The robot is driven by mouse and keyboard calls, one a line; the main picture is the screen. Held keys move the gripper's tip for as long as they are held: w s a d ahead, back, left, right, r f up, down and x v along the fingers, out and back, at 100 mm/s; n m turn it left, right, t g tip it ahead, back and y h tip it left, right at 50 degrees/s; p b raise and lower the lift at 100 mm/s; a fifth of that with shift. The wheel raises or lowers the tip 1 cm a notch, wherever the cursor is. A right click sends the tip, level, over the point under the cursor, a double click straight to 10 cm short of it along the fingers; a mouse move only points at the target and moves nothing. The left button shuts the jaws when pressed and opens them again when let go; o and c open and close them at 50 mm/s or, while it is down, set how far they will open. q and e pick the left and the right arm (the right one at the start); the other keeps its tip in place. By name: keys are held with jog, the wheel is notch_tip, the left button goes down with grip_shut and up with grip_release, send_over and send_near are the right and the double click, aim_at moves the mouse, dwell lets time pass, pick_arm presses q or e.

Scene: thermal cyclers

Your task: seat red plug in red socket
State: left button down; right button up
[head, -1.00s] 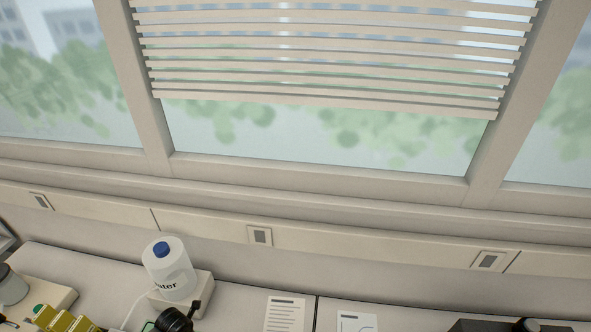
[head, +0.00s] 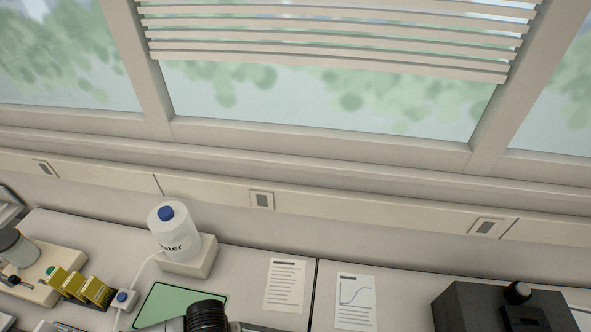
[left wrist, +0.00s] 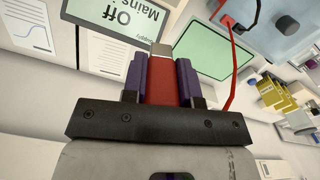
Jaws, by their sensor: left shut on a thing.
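In the left wrist view my left gripper (left wrist: 160,68) is shut on the red plug (left wrist: 161,88), held between its two purple finger pads. The plug's silver-grey tip (left wrist: 161,49) points away from the wrist. A red cable (left wrist: 233,68) hangs in a curve to the right of the gripper and runs up to a blue-grey box (left wrist: 272,25). I cannot make out the red socket in either current view. The head view does not show the gripper's fingers, and my right gripper is in neither view.
A panel reading "Mains Off" (left wrist: 115,14) lies beyond the plug. The bench has a green mat (head: 185,299), a water bottle (head: 173,232) on a block, yellow racks (head: 82,287), paper sheets (head: 286,285) and a dark machine (head: 468,305). Bare bench lies around the sheets.

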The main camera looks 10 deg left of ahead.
pick_arm(q)
jog(key=w+r+m, duration=0.2)
jog(key=w+r, duration=0.1)
jog(key=r, duration=0.7)
jog(key=w+d+r+m, duration=0.1)
jog(key=w+r+m, duration=0.1)
jog(key=r, duration=0.8)
jog(key=shift+w+d+r, duration=0.15)
jog(key=shift+w+r, duration=0.1)
jog(key=shift+w, duration=0.55)
jog(key=shift+s, duration=0.1)
